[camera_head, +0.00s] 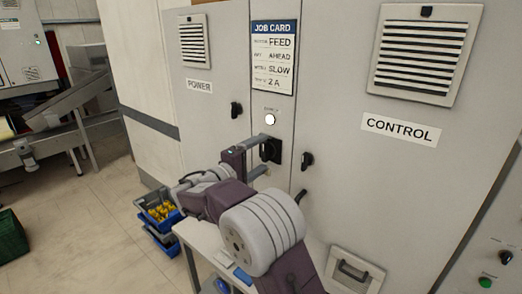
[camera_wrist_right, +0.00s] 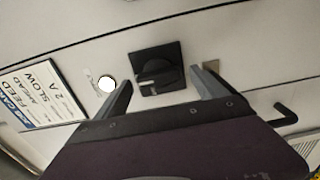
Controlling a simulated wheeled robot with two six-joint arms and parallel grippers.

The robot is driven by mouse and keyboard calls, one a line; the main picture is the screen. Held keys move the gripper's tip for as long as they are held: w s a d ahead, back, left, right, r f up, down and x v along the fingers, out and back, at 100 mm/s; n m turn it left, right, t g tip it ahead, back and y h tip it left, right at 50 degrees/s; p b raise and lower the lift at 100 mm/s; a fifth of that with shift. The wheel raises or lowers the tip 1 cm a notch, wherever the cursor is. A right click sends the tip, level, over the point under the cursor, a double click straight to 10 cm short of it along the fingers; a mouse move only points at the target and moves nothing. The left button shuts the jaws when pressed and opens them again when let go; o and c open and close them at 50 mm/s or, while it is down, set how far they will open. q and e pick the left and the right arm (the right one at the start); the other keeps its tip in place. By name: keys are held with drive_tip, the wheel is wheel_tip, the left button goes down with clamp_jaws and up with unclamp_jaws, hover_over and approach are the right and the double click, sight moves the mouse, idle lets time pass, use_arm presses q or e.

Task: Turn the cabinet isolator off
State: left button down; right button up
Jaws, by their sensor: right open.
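The cabinet isolator (camera_head: 276,149) is a black rotary knob on a square black plate. It sits on the narrow panel between the POWER and CONTROL doors, below a round white lamp (camera_head: 270,119). In the right wrist view the isolator (camera_wrist_right: 157,66) shows between and just beyond my fingertips, with a pale mark on its knob. I cannot read its position. My right gripper (camera_head: 261,157) is open in front of the isolator, one finger on each side; it also shows in the right wrist view (camera_wrist_right: 161,79). Contact cannot be told. My left gripper is not in view.
Black door handles (camera_head: 307,160) and (camera_head: 236,109) flank the panel. A job card (camera_head: 273,57) hangs above. A small white table (camera_head: 203,246) stands below my right arm, beside stacked blue crates (camera_head: 160,220) with yellow items.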

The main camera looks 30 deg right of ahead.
drive_tip(key=shift+w+d, duration=0.15)
drive_tip(key=shift+d, duration=0.35)
drive_tip(key=c, duration=1.4)
